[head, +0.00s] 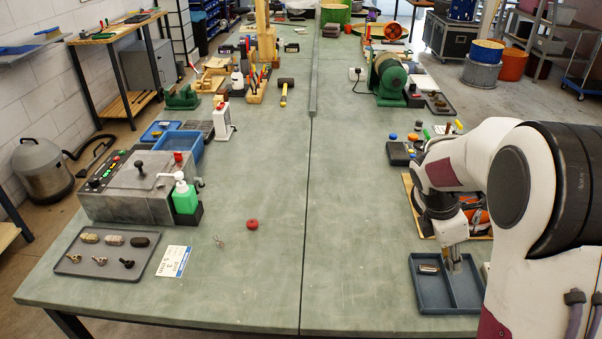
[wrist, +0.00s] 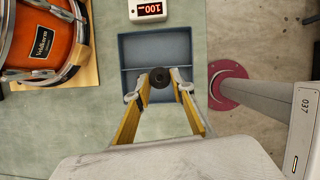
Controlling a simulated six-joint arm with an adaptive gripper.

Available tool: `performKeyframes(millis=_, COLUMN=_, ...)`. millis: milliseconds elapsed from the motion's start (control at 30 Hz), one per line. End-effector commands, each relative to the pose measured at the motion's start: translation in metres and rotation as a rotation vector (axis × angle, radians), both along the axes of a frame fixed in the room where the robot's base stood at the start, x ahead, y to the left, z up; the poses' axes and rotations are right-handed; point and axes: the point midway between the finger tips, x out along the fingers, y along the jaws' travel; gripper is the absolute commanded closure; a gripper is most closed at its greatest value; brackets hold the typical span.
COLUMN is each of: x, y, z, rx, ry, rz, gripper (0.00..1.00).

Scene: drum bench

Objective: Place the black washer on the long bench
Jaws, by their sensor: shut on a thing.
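The black washer (wrist: 160,78) is a dark ring with a hole, held between the yellow fingers of my gripper (wrist: 161,80) in the wrist view. My gripper is shut on it, above the blue-grey divided tray (wrist: 156,47). In the head view my gripper (head: 455,266) points down over that tray (head: 463,308) at the right front; the washer is not clear there. The long bench (head: 255,285) is a wide green-grey top, split by a dark seam, and the tray stands on its right front part.
A red round piece (head: 252,224) lies on the bench left of the seam. An orange drum (wrist: 42,45) on a wooden board is beside the tray. A display reading 100 (wrist: 149,10) is near the tray. The front middle of the bench is clear.

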Motion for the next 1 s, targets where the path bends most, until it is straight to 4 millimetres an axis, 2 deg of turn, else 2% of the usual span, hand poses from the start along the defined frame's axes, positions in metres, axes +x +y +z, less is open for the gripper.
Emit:
performKeyframes(millis=33, x=0.005, y=0.014, z=-0.001, rx=0.0, ry=0.001, rz=0.028, gripper=0.84)
performKeyframes(millis=500, x=0.041, y=0.132, z=-0.009, rx=0.0, ry=-0.001, rz=0.27, gripper=0.84)
performKeyframes(millis=767, x=0.053, y=0.205, z=-0.012, rx=0.0, ry=-0.002, rz=0.449, gripper=0.84)
performKeyframes(millis=1000, x=0.058, y=0.277, z=-0.013, rx=0.001, ry=-0.003, rz=0.645, gripper=0.84)
